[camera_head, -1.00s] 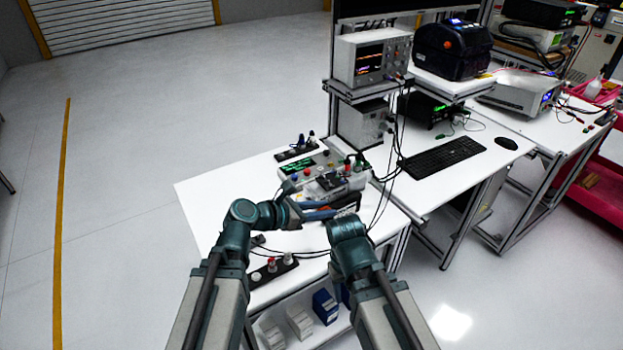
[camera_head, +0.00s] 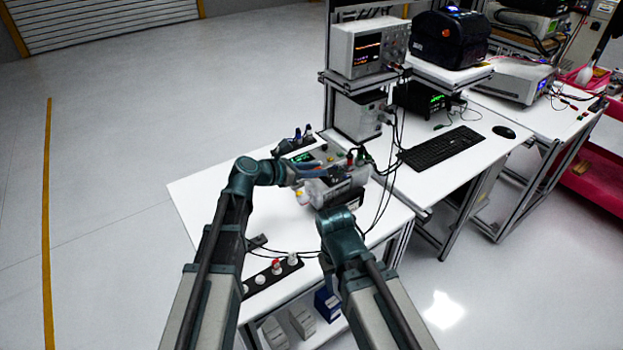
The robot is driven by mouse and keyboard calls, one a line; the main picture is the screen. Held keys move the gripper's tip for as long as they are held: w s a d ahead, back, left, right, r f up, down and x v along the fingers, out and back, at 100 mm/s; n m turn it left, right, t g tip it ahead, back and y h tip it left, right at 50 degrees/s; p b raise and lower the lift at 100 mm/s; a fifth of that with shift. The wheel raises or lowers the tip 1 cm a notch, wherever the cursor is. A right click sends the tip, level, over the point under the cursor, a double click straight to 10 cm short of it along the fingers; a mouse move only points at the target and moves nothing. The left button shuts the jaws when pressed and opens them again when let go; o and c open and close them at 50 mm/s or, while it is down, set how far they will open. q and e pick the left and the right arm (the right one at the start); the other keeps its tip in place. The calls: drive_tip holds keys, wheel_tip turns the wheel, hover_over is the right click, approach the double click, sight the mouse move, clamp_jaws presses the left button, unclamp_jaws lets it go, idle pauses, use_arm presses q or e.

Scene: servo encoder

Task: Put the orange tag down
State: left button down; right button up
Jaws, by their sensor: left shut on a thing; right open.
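My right gripper (camera_head: 343,206) is lower and nearer, at the table's right side beside a grey-white cylindrical device (camera_head: 322,191). It is open; its fingertips are mostly hidden by its own wrist. A small yellow and red spot (camera_head: 301,198) shows at the cylinder's left end.
Black cables (camera_head: 385,207) hang at the right. An oscilloscope (camera_head: 369,48) and keyboard (camera_head: 440,147) are on the bench behind. The white table's left part (camera_head: 205,190) is clear.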

sight(325, 179)
use_arm(q)
drive_tip(key=shift+s+d+f+b, duration=0.1)
drive_tip(key=shift+f+b, duration=1.6)
drive_tip(key=shift+f, duration=0.05)
drive_tip(key=shift+f, duration=0.1)
drive_tip(key=shift+f, duration=0.15)
drive_tip(key=c, duration=0.6)
unclamp_jaws()
